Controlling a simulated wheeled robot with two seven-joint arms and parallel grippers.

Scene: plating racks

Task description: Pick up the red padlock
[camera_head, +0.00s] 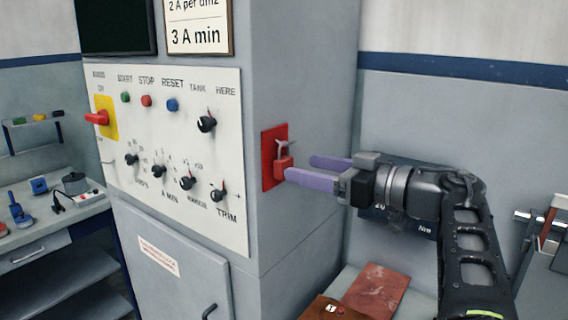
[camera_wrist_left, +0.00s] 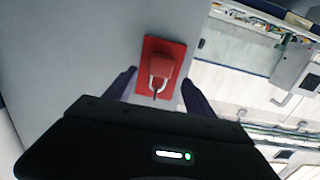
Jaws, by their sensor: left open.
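The red padlock (camera_head: 284,163) hangs on a red plate (camera_head: 268,165) on the side face of the grey cabinet. A pale metal piece shows just above it. In the left wrist view the padlock (camera_wrist_left: 163,64) and its metal shackle lie in front of the red plate (camera_wrist_left: 151,44), between the two finger lines. My left gripper (camera_head: 300,167) has purple fingers spread apart and points at the padlock from the right. Its tips are close to the padlock; whether they touch it I cannot tell. It also shows in the left wrist view (camera_wrist_left: 159,77), open. My right gripper is not in view.
The cabinet's front panel (camera_head: 180,225) carries several knobs, buttons and a red-and-yellow switch (camera_head: 100,117). A bench (camera_head: 40,230) with tools stands at the left. A reddish-brown sheet (camera_head: 378,289) lies below my arm. The wall side right of the cabinet is fairly open.

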